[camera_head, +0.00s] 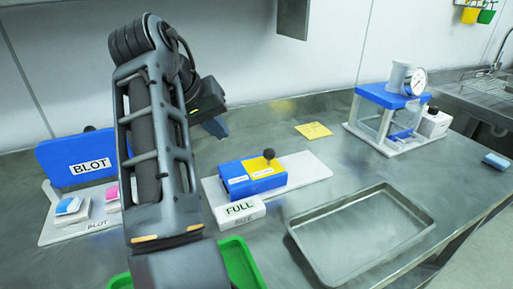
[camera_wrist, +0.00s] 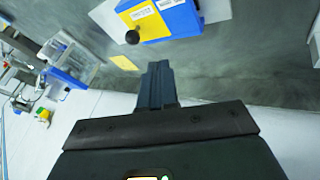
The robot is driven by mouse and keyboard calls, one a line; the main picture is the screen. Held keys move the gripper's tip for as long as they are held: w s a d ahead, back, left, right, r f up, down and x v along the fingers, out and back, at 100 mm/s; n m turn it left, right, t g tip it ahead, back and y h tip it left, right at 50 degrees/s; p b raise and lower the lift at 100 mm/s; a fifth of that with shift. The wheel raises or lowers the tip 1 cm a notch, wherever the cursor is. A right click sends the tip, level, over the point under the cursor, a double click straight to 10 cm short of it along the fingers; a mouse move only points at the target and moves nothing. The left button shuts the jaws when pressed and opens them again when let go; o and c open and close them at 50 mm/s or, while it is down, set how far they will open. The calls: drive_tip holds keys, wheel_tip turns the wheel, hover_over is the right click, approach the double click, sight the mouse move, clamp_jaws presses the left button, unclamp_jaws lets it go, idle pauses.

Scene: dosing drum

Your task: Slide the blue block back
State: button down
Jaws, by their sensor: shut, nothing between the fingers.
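The blue block (camera_head: 237,178) sits on a long white base plate (camera_head: 310,170) in the middle of the bench. A yellow part (camera_head: 265,168) with small white labels and a dark round knob (camera_head: 269,154) are at its right side. In the wrist view the blue block (camera_wrist: 182,18) is at the top edge, partly cut off, with the knob (camera_wrist: 132,37) at its left. My gripper (camera_head: 217,128) is behind and above the block, apart from it. In the wrist view my gripper (camera_wrist: 158,72) is shut and empty, its fingers pointing toward the block.
A white block marked FULL (camera_head: 239,212) stands in front. A blue BLOT board (camera_head: 70,160) with small pads is at left. A metal tray (camera_head: 418,228) and green tray (camera_head: 240,265) are in front. A gauge stand (camera_head: 393,100) is at back right. A yellow note (camera_head: 313,131) lies behind.

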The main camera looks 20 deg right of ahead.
approach(255, 168)
drive_tip(key=w, duration=0.1)
drive_tip(key=w+f, duration=0.1)
drive_tip(key=w+d+p, duration=0.1)
drive_tip(key=shift+f, duration=0.3)
drive_tip(key=shift+s+d+f, duration=0.1)
drive_tip(key=shift+d, duration=0.5)
drive_tip(key=shift+s+d+f, duration=0.1)
drive_tip(key=shift+d, duration=0.5)
drive_tip(key=shift+s+d+f+p, duration=0.1)
drive_tip(key=shift+d+f+p, duration=0.15)
drive_tip(key=shift+d, duration=0.45)
drive_tip(key=d+p, duration=0.4)
drive_tip(key=d, duration=0.9)
drive_tip(key=shift+p, duration=0.4)
drive_tip(key=shift+d, duration=0.1)
drive_tip(key=shift+r, duration=0.1)
